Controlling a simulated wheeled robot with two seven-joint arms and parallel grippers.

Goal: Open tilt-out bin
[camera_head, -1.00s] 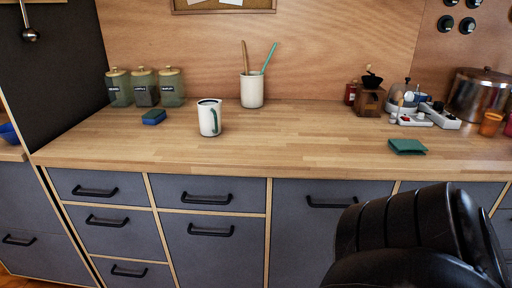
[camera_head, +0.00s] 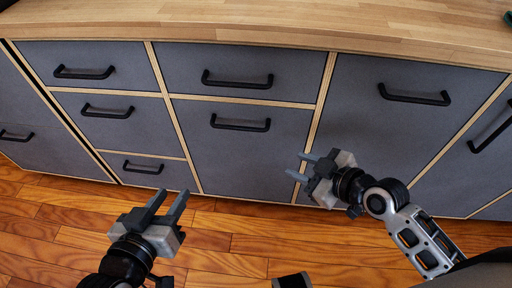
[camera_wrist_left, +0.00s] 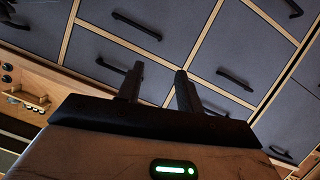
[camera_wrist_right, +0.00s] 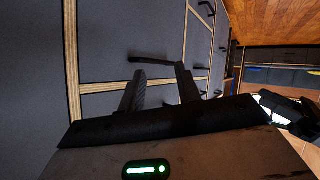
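The cabinet has several closed dark grey fronts with black bar handles. One tall front (camera_head: 235,160) sits below a middle drawer, with a handle (camera_head: 240,124) near its top. Another tall front (camera_head: 375,130) is to its right, with its own handle (camera_head: 414,98). I cannot tell which front is the tilt-out bin. My left gripper (camera_head: 170,198) is open and empty, low in front of the cabinet. My right gripper (camera_head: 297,167) is open and empty, right of and below the middle tall front's handle. Both grippers' fingers also show apart in their wrist views (camera_wrist_left: 158,80) (camera_wrist_right: 161,82).
Smaller drawers (camera_head: 110,118) are stacked at the left. A middle drawer (camera_head: 235,72) lies above the middle tall front. The wooden countertop (camera_head: 280,28) runs along the top. The wooden floor (camera_head: 230,245) in front looks clear.

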